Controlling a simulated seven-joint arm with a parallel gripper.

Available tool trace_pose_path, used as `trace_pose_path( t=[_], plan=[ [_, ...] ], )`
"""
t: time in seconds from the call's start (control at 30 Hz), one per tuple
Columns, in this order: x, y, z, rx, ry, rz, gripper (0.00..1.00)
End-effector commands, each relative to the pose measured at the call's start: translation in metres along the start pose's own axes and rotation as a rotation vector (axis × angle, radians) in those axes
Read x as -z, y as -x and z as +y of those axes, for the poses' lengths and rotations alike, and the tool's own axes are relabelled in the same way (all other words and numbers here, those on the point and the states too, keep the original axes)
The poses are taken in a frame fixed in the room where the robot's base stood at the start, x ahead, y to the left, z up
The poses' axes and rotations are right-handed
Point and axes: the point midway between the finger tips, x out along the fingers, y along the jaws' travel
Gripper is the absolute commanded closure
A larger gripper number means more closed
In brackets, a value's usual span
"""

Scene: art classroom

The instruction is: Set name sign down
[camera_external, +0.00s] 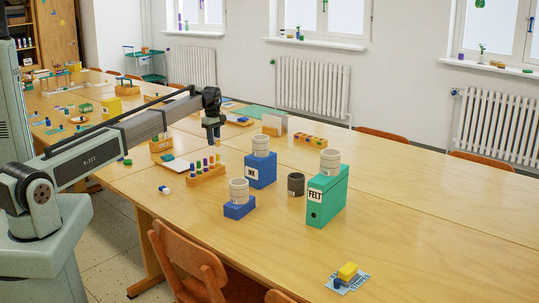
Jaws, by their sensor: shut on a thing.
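My gripper (215,139) hangs from the end of my outstretched arm above the middle-left of the near table, pointing down. It is shut on a small tan piece (217,144) that I take to be the name sign. The piece is tiny here and no writing on it can be read. It appears to be held above the table (420,215), beyond the wooden rack of coloured markers (206,177).
A blue box file (260,172), a green box file labelled FELT (327,200) and a low blue block (239,209) carry whitish ring-shaped pieces. A dark cup (296,184) stands between the files. The table's right side is clear.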

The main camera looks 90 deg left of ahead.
Motion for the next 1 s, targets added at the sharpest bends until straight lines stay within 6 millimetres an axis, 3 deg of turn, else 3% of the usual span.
trace_pose_path(
  t=[0.1, 0.53, 1.0],
  plan=[
    [0.0, -0.02, -0.001, 0.001, 0.0, 0.0, 1.0],
    [0.0, -0.062, 0.0, 0.002, 0.0, 0.0, 1.0],
    [0.0, -0.07, 0.0, 0.0, 0.0, 0.0, 1.0]
  ],
)
